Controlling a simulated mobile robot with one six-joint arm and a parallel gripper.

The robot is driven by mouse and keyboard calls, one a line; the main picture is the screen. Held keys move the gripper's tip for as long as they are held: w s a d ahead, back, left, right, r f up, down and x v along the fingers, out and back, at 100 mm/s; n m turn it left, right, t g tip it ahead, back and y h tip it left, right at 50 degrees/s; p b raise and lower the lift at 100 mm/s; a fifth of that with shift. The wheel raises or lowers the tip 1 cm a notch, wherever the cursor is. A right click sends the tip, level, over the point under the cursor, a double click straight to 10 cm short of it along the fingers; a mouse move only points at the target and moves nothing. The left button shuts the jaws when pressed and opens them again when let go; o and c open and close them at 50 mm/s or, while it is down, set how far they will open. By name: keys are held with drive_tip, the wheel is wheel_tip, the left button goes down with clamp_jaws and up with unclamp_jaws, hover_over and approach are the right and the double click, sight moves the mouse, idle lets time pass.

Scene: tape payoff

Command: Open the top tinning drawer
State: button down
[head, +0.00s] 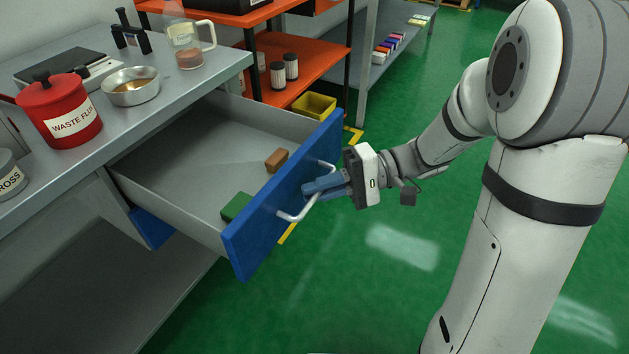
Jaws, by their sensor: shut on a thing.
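The top drawer (286,204) has a blue front with a white bar handle (291,217). It stands pulled far out from the grey bench, and its grey inside shows. A brown block (276,159) and a green block (236,206) lie in it near the front. My gripper (312,188) is at the outer side of the drawer front, with its blue fingers shut on the middle of the handle. The fingers hide part of the handle bar.
On the bench top (150,115) are a red waste flux pot (62,110), a metal bowl (131,86), a scale and a glass jug (186,45). An orange shelf with a yellow bin (314,107) stands behind the drawer.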

drive_tip(key=shift+s+f, duration=0.1)
drive_tip(key=shift+s, duration=0.25)
drive_tip(key=c, duration=1.8)
unclamp_jaws()
drive_tip(key=shift+s+a, duration=0.15)
drive_tip(key=shift+o, duration=1.4)
drive_tip(key=p+v, duration=0.2)
drive_tip(key=v, duration=0.6)
